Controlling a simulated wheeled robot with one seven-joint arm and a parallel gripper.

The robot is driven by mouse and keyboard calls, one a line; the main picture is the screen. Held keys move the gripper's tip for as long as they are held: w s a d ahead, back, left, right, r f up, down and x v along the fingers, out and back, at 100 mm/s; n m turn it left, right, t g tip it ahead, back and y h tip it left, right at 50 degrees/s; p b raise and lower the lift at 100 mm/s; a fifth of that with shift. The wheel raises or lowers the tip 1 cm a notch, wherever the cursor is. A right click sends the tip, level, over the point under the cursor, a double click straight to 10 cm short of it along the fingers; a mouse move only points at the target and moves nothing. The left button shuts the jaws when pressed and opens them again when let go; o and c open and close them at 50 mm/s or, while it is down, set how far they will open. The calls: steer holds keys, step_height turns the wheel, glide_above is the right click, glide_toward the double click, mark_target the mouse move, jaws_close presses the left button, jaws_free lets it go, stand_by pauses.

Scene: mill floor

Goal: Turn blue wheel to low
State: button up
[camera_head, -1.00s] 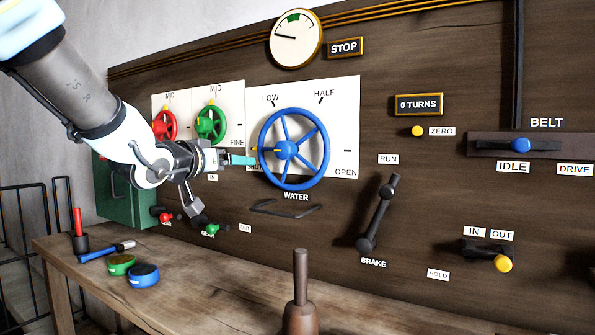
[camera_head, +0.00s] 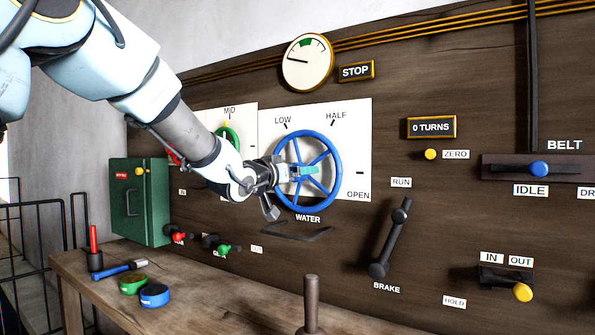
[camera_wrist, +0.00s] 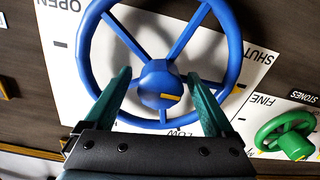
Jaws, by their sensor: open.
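The blue wheel (camera_head: 334,156) is a spoked handwheel on a white plate (camera_head: 358,118) marked LOW, HALF and OPEN, with WATER below it. The wrist view shows SHUT on the plate as well. In the wrist view the blue wheel (camera_wrist: 236,42) fills the upper middle, with a yellow mark on its hub pointing towards the right side of the picture. My gripper (camera_head: 306,170) is in front of the wheel's hub. In the wrist view my gripper (camera_wrist: 162,92) has its two teal fingers apart, one on each side of the hub. Whether they touch it I cannot tell.
A green wheel (camera_wrist: 292,143) is close by. A brake lever (camera_head: 390,238) stands at the lower right. A wooden bench (camera_head: 215,298) below holds a blue tin (camera_head: 155,296), a green tin (camera_head: 133,284) and a tool (camera_head: 120,272). A green box (camera_head: 142,200) is at the left.

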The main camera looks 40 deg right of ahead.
steer(key=shift+d, duration=0.15)
steer(key=shift+c, duration=0.3)
steer(key=c, duration=1.3)
steer(key=shift+f+m+b, duration=0.15)
steer(key=shift+m+b, duration=0.15)
steer(key=shift+b, duration=0.2)
steer(key=shift+m+b, duration=0.3)
steer(key=shift+b, duration=0.05)
steer(key=m+b, duration=0.4)
steer(key=shift+f, duration=0.1)
steer(key=m+b, duration=0.3)
steer(key=m, duration=0.1)
steer(key=shift+r+m+b, duration=0.2)
steer(key=shift+m+b, duration=0.6)
steer(key=shift+m, duration=0.4)
